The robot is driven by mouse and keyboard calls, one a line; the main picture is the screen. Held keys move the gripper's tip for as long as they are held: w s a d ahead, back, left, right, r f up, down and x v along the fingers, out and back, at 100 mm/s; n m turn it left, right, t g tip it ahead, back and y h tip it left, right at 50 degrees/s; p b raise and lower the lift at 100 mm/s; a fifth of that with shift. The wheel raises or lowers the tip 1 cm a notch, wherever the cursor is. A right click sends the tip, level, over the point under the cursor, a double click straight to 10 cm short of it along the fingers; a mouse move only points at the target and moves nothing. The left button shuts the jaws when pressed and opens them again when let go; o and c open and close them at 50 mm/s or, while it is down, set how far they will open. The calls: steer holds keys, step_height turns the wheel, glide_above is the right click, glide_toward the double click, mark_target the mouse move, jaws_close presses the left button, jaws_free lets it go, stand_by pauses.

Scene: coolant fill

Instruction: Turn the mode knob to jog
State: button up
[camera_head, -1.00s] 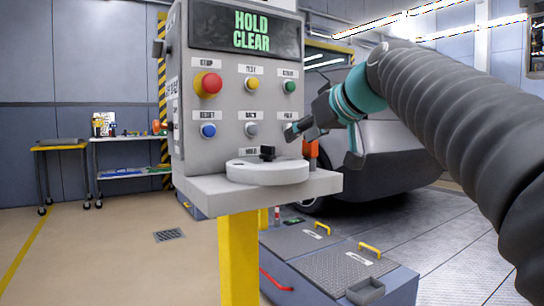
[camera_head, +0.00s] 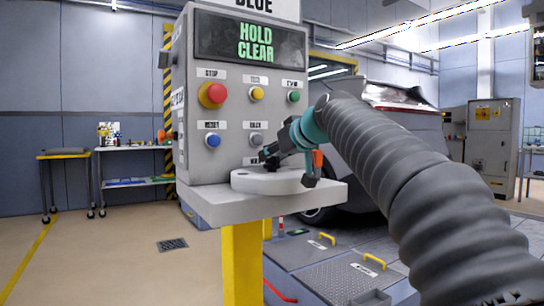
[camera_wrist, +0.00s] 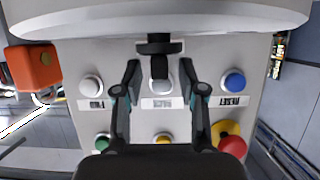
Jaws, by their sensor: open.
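The mode knob (camera_wrist: 160,47) is black and stands on a round pale disc (camera_head: 262,182) on the ledge of the grey control panel. The wrist view shows it upside down at the top middle, with a dark stub pointing toward me. In the head view my gripper covers that spot, and I cannot separate the knob from the dark fingers. My gripper (camera_wrist: 160,76) is open, its two black fingers on either side of the knob's line and just short of it. In the head view my gripper (camera_head: 288,166) is over the disc. The knob's setting is not readable.
The panel carries a red stop button (camera_head: 212,95), a blue reset button (camera_head: 213,140), yellow, green and grey buttons. Its screen (camera_head: 250,40) reads HOLD CLEAR. An orange part (camera_wrist: 33,68) hangs beside the panel. A car (camera_head: 385,125) stands behind. Floor at left is open.

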steer(key=shift+w+a+f, duration=0.25)
steer(key=shift+w+a, duration=0.15)
steer(key=shift+w, duration=0.15)
jaws_close()
